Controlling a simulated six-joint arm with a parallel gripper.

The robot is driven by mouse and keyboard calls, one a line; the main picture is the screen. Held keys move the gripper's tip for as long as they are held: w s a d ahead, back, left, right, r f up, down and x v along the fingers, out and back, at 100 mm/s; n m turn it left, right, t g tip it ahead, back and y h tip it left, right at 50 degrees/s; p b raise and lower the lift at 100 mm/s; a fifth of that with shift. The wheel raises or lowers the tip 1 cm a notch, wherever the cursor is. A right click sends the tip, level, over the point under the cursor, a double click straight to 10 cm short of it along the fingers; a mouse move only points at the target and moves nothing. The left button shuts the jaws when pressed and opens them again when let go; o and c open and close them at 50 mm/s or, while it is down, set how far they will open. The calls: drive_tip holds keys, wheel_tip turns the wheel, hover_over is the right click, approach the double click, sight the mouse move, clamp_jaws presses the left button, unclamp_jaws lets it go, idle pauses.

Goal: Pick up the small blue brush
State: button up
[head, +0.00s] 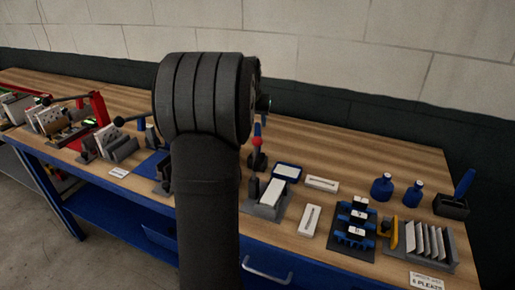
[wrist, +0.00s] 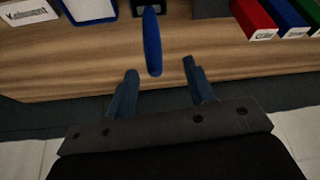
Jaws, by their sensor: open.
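In the head view a blue handle, which looks like the small blue brush (head: 464,183), leans up out of a dark holder (head: 451,207) at the right end of the bench. In the wrist view a long blue rounded handle (wrist: 152,42) shows ahead, in line with the gap between my fingers; it looks like the brush. A dark holder (wrist: 148,6) is at its far end. My gripper (wrist: 158,66) is open, with its blue fingers on either side of the handle's near end in the picture. No contact shows. My arm hides the gripper in the head view.
In the head view, blue bottles (head: 382,187), a rack of pleated filters (head: 425,241) and a blue-black fixture (head: 354,229) stand near the holder.

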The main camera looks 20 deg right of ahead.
sight(258, 131)
drive_tip(key=shift+s+d+x, duration=0.15)
drive_tip(key=shift+d+x, duration=0.05)
drive_tip(key=shift+x, duration=1.55)
drive_tip(key=shift+s+d+x, duration=0.1)
drive_tip(key=shift+d+x, duration=0.05)
drive_tip(key=shift+x, duration=1.65)
drive_tip(key=c, duration=1.1)
